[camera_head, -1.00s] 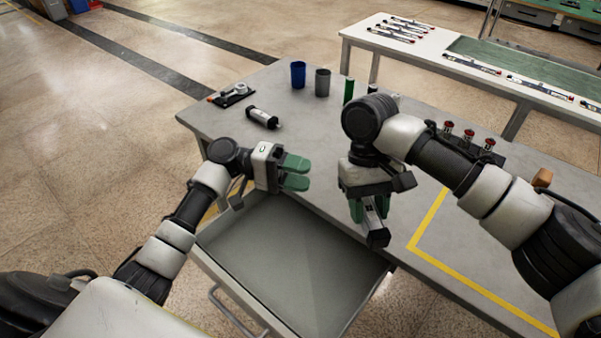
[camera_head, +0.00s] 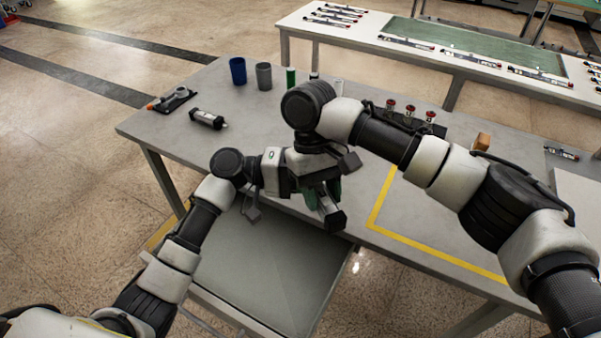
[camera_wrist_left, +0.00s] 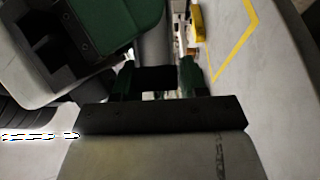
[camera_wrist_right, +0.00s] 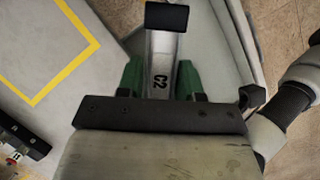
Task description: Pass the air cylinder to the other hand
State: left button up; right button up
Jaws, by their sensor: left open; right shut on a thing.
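The air cylinder (camera_head: 326,206) is a silver body with black end caps, and it hangs from my right gripper (camera_head: 322,190) over the front edge of the table. In the right wrist view its body (camera_wrist_right: 161,62) carries a "C2" mark and sits between the green fingers, which are shut on it. My left gripper (camera_wrist_left: 157,78) is open right beside the right one. In the left wrist view its green fingers stand on either side of a black end of the cylinder; whether they touch it cannot be told. In the head view its fingertips are mostly hidden.
An open grey drawer (camera_head: 260,270) lies below the grippers. On the table stand a blue cup (camera_head: 238,71), a grey cup (camera_head: 264,76) and a green cylinder (camera_head: 291,78). Red-topped parts (camera_head: 410,112) stand behind my right arm.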

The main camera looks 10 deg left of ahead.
pick_arm(q)
jog(key=c, duration=0.6)
jog(key=shift+c, duration=0.7)
pick_arm(e)
jog(key=o, duration=1.2)
